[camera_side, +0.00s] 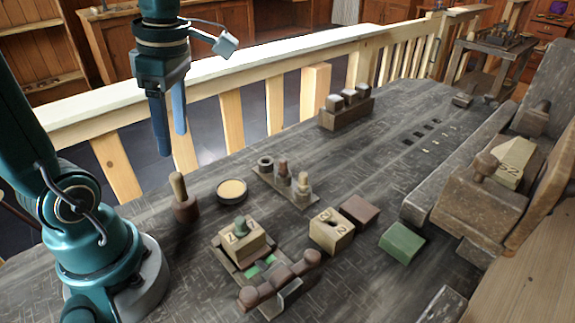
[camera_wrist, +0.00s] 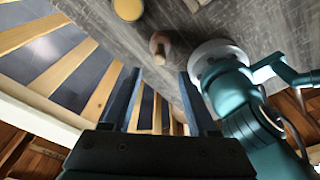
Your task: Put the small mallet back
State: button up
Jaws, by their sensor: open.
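The small mallet (camera_side: 184,202) stands upright on the dark table at the left, its dark brown head down and its pale wooden handle up. It also shows in the wrist view (camera_wrist: 161,46), beyond my fingertips. My gripper (camera_side: 171,143) points down, open and empty, above the mallet's handle in the side picture and apart from it. In the wrist view my two blue fingers (camera_wrist: 159,74) are spread with nothing between them. I cannot tell which spot is the mallet's own place.
A round tin (camera_side: 231,191) stands right of the mallet. A rack with small turned pieces (camera_side: 285,185), a jig (camera_side: 240,243), a numbered block (camera_side: 331,232), a brown block (camera_side: 360,211) and a green block (camera_side: 402,242) lie farther right. A wooden railing (camera_side: 230,119) runs behind.

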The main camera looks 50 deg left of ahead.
jog(key=d+m+t, duration=0.3)
jog(key=d+m, duration=0.1)
jog(key=m, duration=0.9)
jog(key=d+f+m+t+h, duration=0.1)
jog(key=d+m+t, duration=0.2)
jog(key=m, duration=1)
jog(key=shift+s+d+f+m+t, duration=0.25)
jog(key=shift+d+m+t, duration=0.05)
jog(key=shift+d, duration=0.8)
